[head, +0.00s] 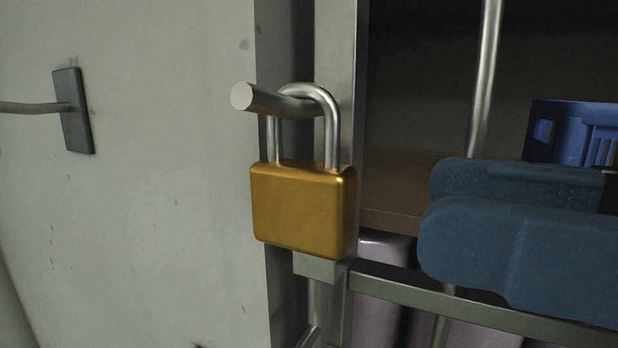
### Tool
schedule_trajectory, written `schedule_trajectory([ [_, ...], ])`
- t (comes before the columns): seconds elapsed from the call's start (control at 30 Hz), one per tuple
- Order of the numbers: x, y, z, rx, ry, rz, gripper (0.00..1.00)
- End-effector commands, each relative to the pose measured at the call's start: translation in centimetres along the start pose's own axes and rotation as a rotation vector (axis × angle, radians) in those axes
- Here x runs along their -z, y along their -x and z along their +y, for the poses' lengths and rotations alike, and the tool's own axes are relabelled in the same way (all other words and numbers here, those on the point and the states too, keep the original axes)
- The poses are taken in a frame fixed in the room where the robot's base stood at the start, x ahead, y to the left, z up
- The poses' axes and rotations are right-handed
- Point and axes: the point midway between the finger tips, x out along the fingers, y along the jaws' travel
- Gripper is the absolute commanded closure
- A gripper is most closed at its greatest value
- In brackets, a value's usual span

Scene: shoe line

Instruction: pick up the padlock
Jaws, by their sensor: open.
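A padlock (303,210) with a brass-gold body and a silver shackle hangs upright in the middle of the head view. Its shackle loops over a metal peg (262,99) whose round end points left and toward me. My gripper (430,205) shows as two blue rounded fingers at the right edge, beside the padlock at about the height of its body. The fingers are apart, with a narrow gap showing between them, and their tips point left toward the padlock without touching it. Nothing shows between the fingers.
A metal post (334,50) stands behind the padlock, with a rail (390,291) running right below my gripper. A pale panel (170,200) with a dark hook plate (73,112) fills the left. A blue crate (575,132) sits on a shelf behind my gripper.

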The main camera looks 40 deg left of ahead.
Motion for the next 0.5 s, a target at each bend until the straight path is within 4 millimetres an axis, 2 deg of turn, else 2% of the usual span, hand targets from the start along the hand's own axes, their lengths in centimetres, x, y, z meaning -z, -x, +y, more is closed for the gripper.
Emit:
schedule_trajectory([
  [0.1,0.1,-1.7,0.0,0.002,0.0,0.001,0.45],
  [0.37,0.3,-3.5,0.0,0.001,0.0,0.0,0.45],
  [0.5,0.8,-5.7,0.0,0.004,-0.001,0.001,0.45],
])
